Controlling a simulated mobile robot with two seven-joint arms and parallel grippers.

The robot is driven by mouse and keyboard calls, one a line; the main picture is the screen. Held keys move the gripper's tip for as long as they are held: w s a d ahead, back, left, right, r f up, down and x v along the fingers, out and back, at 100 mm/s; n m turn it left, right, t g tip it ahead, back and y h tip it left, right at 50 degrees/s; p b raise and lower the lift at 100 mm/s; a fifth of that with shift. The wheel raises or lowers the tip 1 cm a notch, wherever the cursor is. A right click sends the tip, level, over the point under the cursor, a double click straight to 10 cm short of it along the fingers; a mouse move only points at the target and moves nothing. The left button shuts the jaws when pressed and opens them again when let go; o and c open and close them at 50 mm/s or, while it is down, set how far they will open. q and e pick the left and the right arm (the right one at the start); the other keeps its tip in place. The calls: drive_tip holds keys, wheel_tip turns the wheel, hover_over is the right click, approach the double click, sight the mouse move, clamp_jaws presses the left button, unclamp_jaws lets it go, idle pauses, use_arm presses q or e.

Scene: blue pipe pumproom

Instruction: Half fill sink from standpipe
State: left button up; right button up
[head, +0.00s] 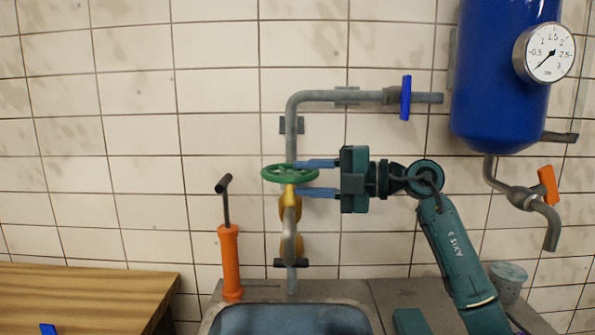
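The grey standpipe (291,135) rises on the tiled wall behind the sink (228,306). It carries a brass valve body (290,203) with a round green handwheel (275,175) and a curved spout above the sink. Only the sink's back part shows; I cannot tell its water level. My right gripper (300,178) comes in from the right. Its two blue fingers are apart, one above the other, at the right side of the handwheel, with its rim in or near the gap. A small blue piece (48,329) at the lower left may be my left gripper's fingertip.
An orange hand pump (230,260) stands left of the standpipe. A blue handle (405,97) sits on the upper pipe. At the right are a blue tank (500,80) with a gauge (550,53), an orange-handled tap (547,185) and a grey cup (508,282). A wooden bench (90,290) is left.

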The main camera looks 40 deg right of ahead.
drive_tip(key=shift+x, duration=1.2)
drive_tip(key=shift+c, duration=0.4)
clamp_jaws()
